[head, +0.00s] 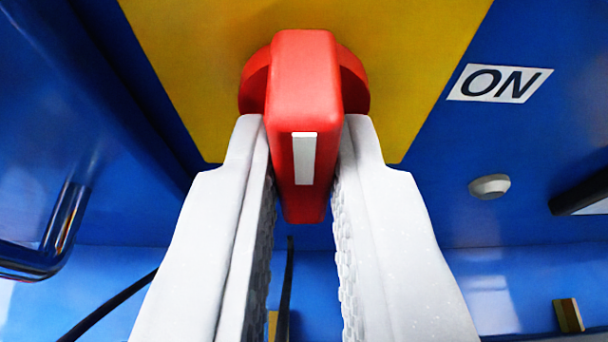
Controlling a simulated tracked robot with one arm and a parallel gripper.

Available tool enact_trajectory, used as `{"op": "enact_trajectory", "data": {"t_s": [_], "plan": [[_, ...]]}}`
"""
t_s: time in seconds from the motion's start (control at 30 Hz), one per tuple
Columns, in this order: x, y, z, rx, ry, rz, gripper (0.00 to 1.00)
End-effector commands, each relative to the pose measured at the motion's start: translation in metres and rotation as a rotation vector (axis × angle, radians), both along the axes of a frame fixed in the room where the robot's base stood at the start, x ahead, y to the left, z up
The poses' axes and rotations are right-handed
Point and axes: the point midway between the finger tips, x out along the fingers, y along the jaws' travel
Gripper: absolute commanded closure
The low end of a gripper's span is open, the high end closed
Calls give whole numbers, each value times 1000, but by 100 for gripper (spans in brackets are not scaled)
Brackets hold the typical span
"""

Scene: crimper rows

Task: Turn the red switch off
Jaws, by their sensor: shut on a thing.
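The red switch (305,85) is a red handle on a round red base, mounted on a yellow plate (410,60). Its handle stands nearly upright in the picture, with a white mark (304,158) near its lower end. My gripper (303,150) has its two white fingers on either side of the handle and is shut on it. The fingertips reach up to the round base and hide its lower edges. A white "ON" label (500,83) is to the right of the yellow plate.
The panel around the plate is blue (440,190). A white round knob (489,186) and a dark bar (582,192) are at the right. A blue pipe-like handle (62,225) is at the left. A dark cable (110,305) runs below.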

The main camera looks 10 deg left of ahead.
Motion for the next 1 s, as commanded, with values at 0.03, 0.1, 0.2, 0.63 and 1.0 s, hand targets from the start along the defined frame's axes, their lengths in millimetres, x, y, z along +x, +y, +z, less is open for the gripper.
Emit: {"op": "enact_trajectory", "data": {"t_s": [0.03,0.1,0.2,0.63,1.0], "plan": [[0,0,0,-4,-2,0,100],[0,0,1,-6,-3,0,100],[0,0,1,-6,-3,0,100],[0,0,1,-4,-3,1,65],[-15,-3,7,-5,-3,2,65]]}}
